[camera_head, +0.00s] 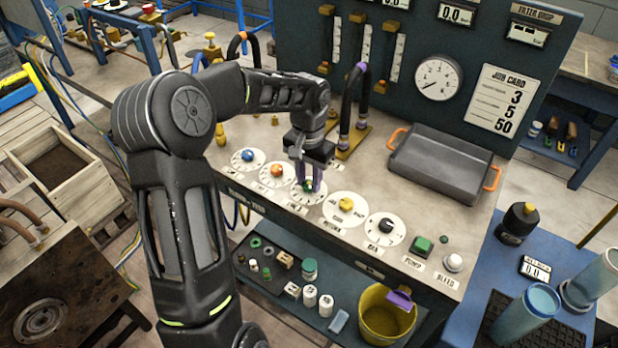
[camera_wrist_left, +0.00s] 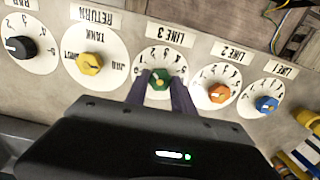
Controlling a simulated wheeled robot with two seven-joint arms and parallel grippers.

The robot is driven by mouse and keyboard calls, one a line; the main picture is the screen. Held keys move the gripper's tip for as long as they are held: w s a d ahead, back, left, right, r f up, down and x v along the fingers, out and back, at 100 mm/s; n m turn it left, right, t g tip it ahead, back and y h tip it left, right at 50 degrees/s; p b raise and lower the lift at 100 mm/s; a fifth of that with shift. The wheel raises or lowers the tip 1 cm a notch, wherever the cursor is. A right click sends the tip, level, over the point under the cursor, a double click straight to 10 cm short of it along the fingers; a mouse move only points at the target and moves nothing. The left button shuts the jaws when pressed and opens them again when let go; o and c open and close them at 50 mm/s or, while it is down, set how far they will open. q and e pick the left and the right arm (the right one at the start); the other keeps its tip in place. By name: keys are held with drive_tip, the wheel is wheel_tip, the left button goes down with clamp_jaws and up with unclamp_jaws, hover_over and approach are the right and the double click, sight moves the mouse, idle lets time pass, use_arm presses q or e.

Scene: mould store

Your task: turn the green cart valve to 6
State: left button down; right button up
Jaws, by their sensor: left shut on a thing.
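The green valve knob (camera_wrist_left: 160,82) sits at the centre of a white numbered dial (camera_wrist_left: 160,62) labelled LINE 3 on the cart top. In the head view the knob (camera_head: 308,187) shows only as a bit of green between the fingertips. My left gripper (camera_head: 307,181) reaches down over it from above. In the left wrist view the purple-grey fingers stand on either side of the knob, shut on it. They cover part of the dial's lower half, and I cannot read which number the knob points to. My right gripper is in neither view.
An orange knob (camera_head: 277,171) and a blue knob (camera_head: 247,155) lie to the left. A yellow knob (camera_head: 346,204) and a black knob (camera_head: 386,227) lie to the right. A grey tray (camera_head: 440,163) with orange handles and a black hose (camera_head: 352,95) stand behind. A job card (camera_head: 503,98) reads 3, 5, 50.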

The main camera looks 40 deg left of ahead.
use_arm(q)
drive_tip(key=m, duration=0.3)
drive_tip(key=shift+m, duration=0.4)
drive_tip(key=m+p, duration=0.1)
drive_tip(key=m, duration=0.2)
drive_tip(key=m+p, duration=0.1)
drive_tip(key=m, duration=0.6)
drive_tip(key=m+p, duration=0.1)
drive_tip(key=m, duration=0.2)
drive_tip(key=m+p, duration=0.1)
drive_tip(key=m, duration=0.3)
drive_tip(key=m+p, duration=0.2)
drive_tip(key=m, duration=0.4)
drive_tip(key=shift+m, duration=0.3)
